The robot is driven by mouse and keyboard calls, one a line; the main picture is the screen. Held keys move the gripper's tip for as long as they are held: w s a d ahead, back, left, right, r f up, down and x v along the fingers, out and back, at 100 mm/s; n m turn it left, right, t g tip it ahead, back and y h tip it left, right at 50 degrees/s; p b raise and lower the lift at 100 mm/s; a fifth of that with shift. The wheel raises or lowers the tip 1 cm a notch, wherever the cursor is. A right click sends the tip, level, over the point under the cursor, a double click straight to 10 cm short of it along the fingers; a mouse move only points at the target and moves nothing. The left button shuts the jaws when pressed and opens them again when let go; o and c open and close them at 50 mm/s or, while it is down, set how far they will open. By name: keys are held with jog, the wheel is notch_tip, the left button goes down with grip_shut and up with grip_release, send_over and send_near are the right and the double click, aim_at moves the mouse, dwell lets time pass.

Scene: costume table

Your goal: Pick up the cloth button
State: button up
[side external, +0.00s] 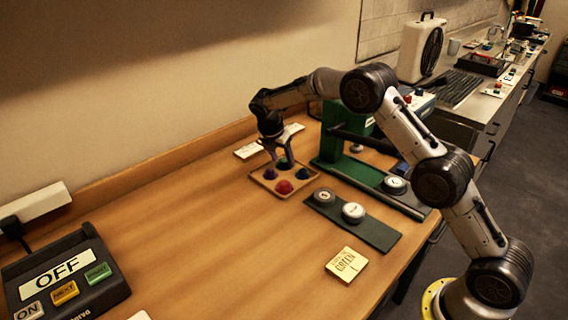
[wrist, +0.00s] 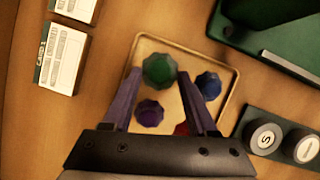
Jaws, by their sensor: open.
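A shallow wooden tray (side external: 259,185) holds several small faceted, domed pieces: a green one (wrist: 160,70), a blue one (wrist: 208,85), a purple one (wrist: 149,113) and a red one (side external: 283,187). I take these for the cloth buttons; the frames do not settle which one is meant. My gripper (side external: 281,158) points down over the tray's far part, open and empty. In the wrist view my gripper (wrist: 158,80) has its fingertips on either side of the green piece, with no clear contact.
A green press (side external: 340,130) stands right of the tray. A dark green strip (side external: 375,232) with two round dies lies nearer the front. White cards (wrist: 62,50) lie behind the tray.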

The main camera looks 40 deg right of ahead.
jog(key=shift+d+f, duration=0.1)
jog(key=shift+f, duration=0.15)
grip_shut()
